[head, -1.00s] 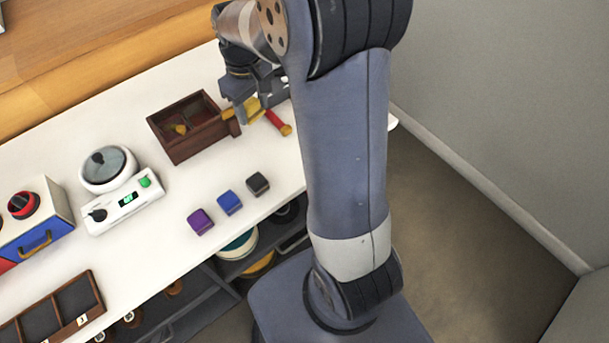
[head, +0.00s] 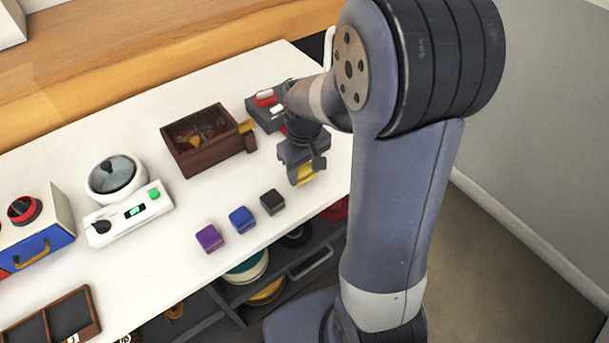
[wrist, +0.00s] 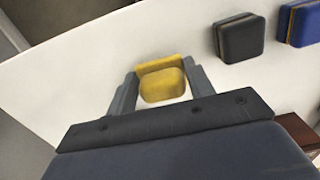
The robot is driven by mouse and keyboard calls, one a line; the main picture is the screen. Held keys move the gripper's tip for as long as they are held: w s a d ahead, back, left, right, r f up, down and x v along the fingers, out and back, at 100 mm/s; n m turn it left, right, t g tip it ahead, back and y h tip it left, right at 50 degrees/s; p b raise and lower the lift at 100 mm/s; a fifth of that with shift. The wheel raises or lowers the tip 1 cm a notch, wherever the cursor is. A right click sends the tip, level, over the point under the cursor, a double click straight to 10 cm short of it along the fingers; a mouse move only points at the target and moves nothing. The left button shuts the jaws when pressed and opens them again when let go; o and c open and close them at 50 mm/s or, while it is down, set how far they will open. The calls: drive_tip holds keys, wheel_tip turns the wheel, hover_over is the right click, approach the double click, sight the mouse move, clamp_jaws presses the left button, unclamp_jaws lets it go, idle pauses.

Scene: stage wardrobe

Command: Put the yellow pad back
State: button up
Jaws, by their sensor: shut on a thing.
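The yellow pad (wrist: 163,82) sits between the two fingers of my gripper (wrist: 163,88) in the wrist view, and the fingers are shut on it. In the head view the yellow pad (head: 305,174) shows below my gripper (head: 303,172), near the right end of the white table. Three other pads stand in a row to its left: black (head: 272,202), blue (head: 241,219) and purple (head: 209,238). The black pad (wrist: 239,38) and part of the blue pad (wrist: 300,22) also show in the wrist view. I cannot tell whether the yellow pad touches the table.
A dark wooden box (head: 205,160) stands behind the pads. A grey device with a red part (head: 265,97) is behind my gripper. The white table (head: 120,270) has bare room in front of the scale.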

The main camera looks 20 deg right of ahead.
sight(304, 167)
drive_tip(key=shift+f, duration=1.1)
drive_tip(key=shift+f, duration=0.25)
drive_tip(key=o, duration=1)
drive_tip(key=shift+r, duration=0.1)
wheel_tip(304, 167, up, 12)
drive_tip(key=shift+r+p, duration=0.15)
drive_tip(key=shift+p, duration=0.75)
